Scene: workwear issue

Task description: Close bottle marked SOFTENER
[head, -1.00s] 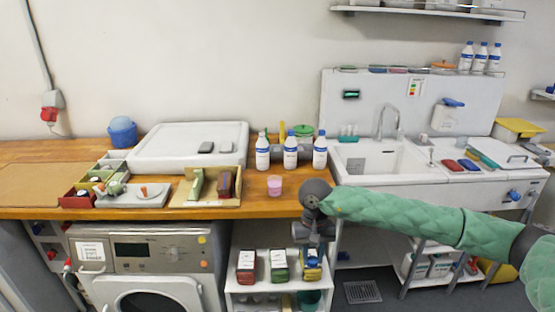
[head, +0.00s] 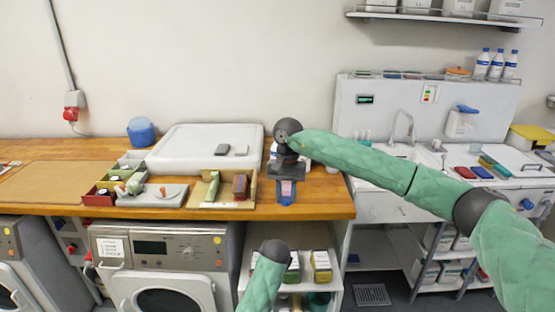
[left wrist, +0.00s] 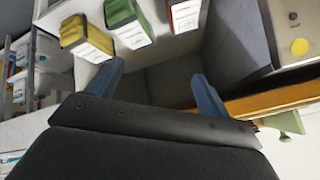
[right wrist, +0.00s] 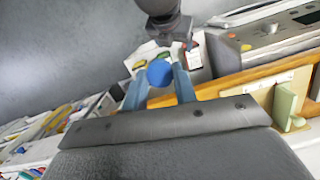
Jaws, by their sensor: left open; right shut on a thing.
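White bottles with blue caps stand on the wooden counter behind my right gripper (head: 287,192). Only slivers of the bottles (head: 273,149) show beside the arm, and I cannot read a SOFTENER label. In the right wrist view, a round blue cap (right wrist: 160,73) sits between the fingers of my right gripper, which is shut on it. No bottle body shows around the cap; I cannot tell what is beneath. My left gripper (left wrist: 160,85) is open and empty by the shelf under the counter. In the head view only its dark wrist shows, low in the middle.
Packets (head: 321,266) stand on the shelf below. More bottles (head: 496,64) stand above the sink, at right.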

